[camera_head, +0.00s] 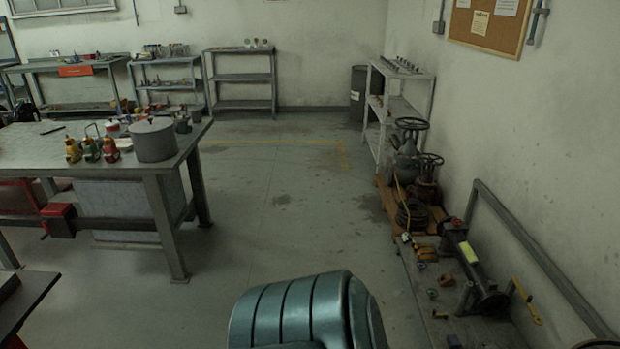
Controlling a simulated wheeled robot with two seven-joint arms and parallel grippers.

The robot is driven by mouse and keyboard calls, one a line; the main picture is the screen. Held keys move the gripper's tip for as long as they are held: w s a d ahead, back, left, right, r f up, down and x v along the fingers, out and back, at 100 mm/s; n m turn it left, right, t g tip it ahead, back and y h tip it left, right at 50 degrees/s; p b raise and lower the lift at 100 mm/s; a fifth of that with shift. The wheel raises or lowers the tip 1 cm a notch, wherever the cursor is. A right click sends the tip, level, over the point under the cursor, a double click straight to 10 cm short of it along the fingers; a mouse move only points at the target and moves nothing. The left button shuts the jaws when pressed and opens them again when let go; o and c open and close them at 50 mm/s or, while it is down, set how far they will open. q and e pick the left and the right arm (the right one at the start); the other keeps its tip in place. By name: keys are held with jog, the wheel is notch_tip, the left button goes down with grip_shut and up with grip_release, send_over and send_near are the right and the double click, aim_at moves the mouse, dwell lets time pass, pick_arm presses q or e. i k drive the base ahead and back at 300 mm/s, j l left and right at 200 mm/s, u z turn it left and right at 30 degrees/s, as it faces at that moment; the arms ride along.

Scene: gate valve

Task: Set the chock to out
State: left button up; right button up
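Two gate valves with round handwheels stand on a low wooden board by the right wall: a grey one (405,160) and a darker, reddish one (426,180). A dark flanged pipe piece (474,266) with a yellow label lies in front of them. Small orange-yellow pieces lie on the floor beside it, one (427,255) near its far end and another (447,280) closer. I cannot tell which piece, if any, is the chock. Neither of my grippers is in view.
A workbench (80,152) with a grey pot (154,140) stands at the left. A metal shelf (405,98) and a dark drum (357,88) are at the back right. A rail (530,250) runs along the right wall. The middle floor is clear.

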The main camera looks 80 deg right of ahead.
aim_at(447, 280)
jog(key=z, duration=3.75)
jog(key=i+j, duration=0.35)
jog(key=j, duration=0.15)
jog(key=i+j+z, duration=0.1)
jog(key=i+j, duration=0.2)
jog(key=j, duration=0.25)
jog(key=i+j, duration=0.3)
jog(key=j, duration=0.25)
jog(key=i+j+z, duration=0.1)
jog(key=i+j, duration=0.2)
jog(key=j, duration=0.25)
jog(key=i+j+z, duration=0.1)
jog(key=i+j, duration=0.2)
jog(key=j, duration=0.25)
jog(key=i+j, duration=0.3)
jog(key=j, duration=0.3)
jog(key=i+j+z, duration=0.1)
jog(key=i+j, duration=0.15)
jog(key=j, duration=0.35)
jog(key=i+j, duration=0.25)
jog(key=j, duration=0.35)
